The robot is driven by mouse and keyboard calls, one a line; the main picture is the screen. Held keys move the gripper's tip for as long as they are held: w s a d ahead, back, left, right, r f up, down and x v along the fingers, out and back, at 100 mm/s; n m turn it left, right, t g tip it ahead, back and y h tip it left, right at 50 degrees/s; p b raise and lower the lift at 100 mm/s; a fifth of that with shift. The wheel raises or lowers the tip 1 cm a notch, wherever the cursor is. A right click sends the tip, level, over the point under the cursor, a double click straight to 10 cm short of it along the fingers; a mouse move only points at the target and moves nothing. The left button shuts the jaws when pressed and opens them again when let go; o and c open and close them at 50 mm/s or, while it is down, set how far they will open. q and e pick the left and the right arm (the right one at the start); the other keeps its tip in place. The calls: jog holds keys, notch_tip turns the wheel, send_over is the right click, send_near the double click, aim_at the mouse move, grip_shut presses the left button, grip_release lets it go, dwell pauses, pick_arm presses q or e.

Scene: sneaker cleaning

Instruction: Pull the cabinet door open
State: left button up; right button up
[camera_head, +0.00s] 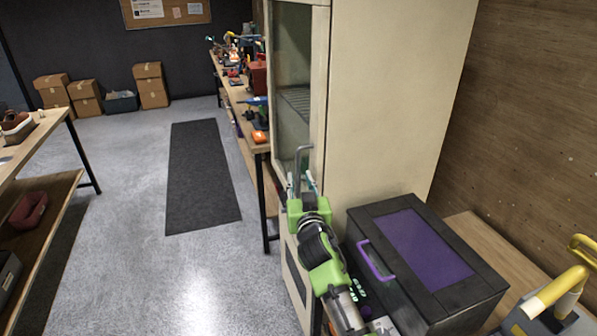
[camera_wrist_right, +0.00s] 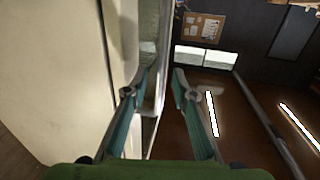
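The tall cream cabinet (camera_head: 385,90) stands at centre right, its glass-fronted door (camera_head: 293,75) on the left side and apparently shut. A grey bar handle (camera_head: 298,158) sticks out low on the door. My right gripper (camera_head: 302,180) is at this handle, its fingers pointing up towards it. In the right wrist view, the fingers of the right gripper (camera_wrist_right: 163,76) are apart, with the grey handle (camera_wrist_right: 150,105) in line with the gap, nearer the left finger. I cannot tell if they touch. My left gripper is not in view.
A black box with a purple top (camera_head: 430,248) and purple handle stands right of my right arm. A cluttered workbench (camera_head: 240,98) runs behind the cabinet. A wooden table (camera_head: 35,140) is at left. Open floor (camera_head: 130,240) and a dark mat (camera_head: 200,180) lie left of the cabinet.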

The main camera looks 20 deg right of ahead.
aim_at(299, 175)
jog(key=shift+w+d, duration=0.15)
jog(key=shift+w, duration=0.7)
jog(key=shift+w+d, duration=0.1)
jog(key=shift+w, duration=0.75)
grip_shut()
